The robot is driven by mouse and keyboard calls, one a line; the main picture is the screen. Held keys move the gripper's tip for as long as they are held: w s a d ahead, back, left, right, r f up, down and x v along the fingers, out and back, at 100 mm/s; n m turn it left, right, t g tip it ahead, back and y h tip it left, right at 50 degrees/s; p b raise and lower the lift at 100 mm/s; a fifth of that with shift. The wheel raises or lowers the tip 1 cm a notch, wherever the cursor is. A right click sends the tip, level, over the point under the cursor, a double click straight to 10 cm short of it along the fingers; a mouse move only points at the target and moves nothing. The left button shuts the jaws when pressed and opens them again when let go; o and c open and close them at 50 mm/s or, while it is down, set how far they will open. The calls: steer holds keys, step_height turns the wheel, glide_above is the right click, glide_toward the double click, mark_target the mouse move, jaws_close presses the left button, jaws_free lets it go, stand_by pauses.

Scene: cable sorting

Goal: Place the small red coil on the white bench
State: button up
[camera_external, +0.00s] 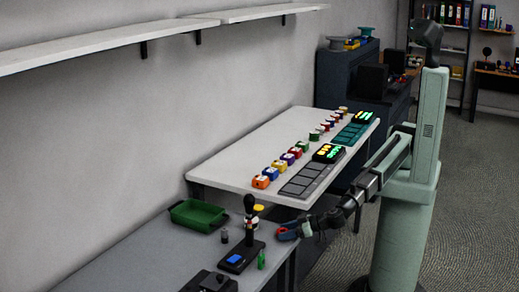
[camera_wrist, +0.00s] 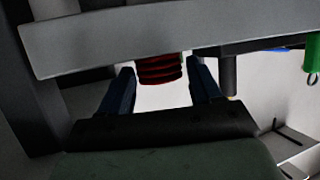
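The small red coil (camera_wrist: 160,70) shows in the wrist view between the two dark blue fingers of my gripper (camera_wrist: 162,78). A narrow gap shows beside the coil, clearest on its right, so the fingers look open around it. In the external view my gripper (camera_external: 286,233) reaches in low and level at the right edge of the grey bench, and a bit of red shows at its fingers. Whether the coil rests on the grey bench is hard to tell. The white bench (camera_external: 228,168) stands behind and above, with coloured spools and dark trays on it.
The grey bench (camera_external: 135,255) holds a green bin (camera_external: 198,215), a black upright device (camera_external: 246,240) and a small green item (camera_external: 262,259), close left of my gripper. A long shelf (camera_external: 110,40) runs along the wall.

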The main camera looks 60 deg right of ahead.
steer(key=shift+o, duration=0.9)
steer(key=v, duration=1.3)
steer(key=shift+a+r, duration=0.2)
steer(key=shift+a, duration=0.05)
steer(key=shift+o, duration=0.5)
steer(key=shift+s+r, duration=0.1)
steer(key=shift+s, duration=0.3)
steer(key=shift+w, duration=0.1)
